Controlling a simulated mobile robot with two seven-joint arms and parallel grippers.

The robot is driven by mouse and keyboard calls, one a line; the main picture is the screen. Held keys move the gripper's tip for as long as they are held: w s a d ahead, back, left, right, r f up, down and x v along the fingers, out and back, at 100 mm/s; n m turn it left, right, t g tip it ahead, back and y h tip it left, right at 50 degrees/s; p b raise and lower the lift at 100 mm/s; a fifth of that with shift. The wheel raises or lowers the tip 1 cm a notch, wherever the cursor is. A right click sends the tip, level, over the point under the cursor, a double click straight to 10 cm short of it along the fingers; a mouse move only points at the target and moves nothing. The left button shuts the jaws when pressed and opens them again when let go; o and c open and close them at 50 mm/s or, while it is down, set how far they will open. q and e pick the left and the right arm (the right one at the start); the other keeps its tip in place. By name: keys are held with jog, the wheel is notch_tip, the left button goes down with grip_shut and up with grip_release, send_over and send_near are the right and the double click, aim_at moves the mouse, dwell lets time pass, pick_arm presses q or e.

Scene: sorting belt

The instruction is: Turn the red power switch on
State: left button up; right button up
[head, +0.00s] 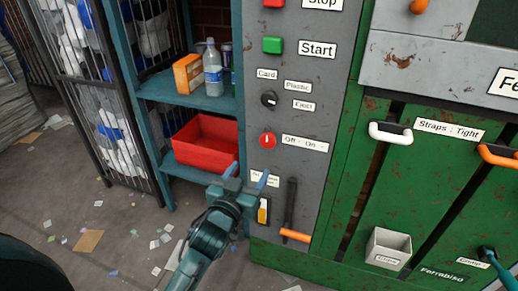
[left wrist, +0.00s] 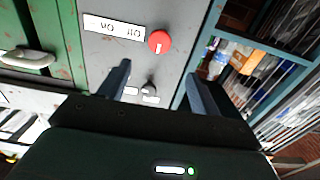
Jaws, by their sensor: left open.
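The red power switch (head: 267,140) is a round knob on the grey control panel, left of a white "Off - On" label (head: 304,143). A pale mark on the knob points roughly up in the head view. In the left wrist view the knob (left wrist: 160,41) appears beside its upside-down label (left wrist: 114,28). My left gripper (head: 247,175) is open and empty, just below and left of the knob in the head view. In the left wrist view its two fingers (left wrist: 159,70) are apart, with the knob beyond their tips and not between them. My right gripper is not identifiable.
Above the switch are a dark selector knob (head: 269,99) and a green Start button (head: 272,45). Below it is a lever with an orange grip (head: 295,236). A teal shelf with a red bin (head: 205,143) stands left. Green machine doors (head: 400,160) are on the right.

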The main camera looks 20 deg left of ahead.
aim_at(267, 141)
pick_arm(q)
jog(key=w, duration=0.4)
jog(key=w+b, duration=0.1)
jog(key=w, duration=0.8)
jog(key=shift+d+r, duration=0.15)
jog(key=shift+d, duration=0.1)
pick_arm(e)
jog(key=shift+f, duration=0.3)
pick_arm(q)
jog(key=shift+c, duration=0.5)
jog(key=c, duration=0.8)
jog(key=shift+c, duration=0.2)
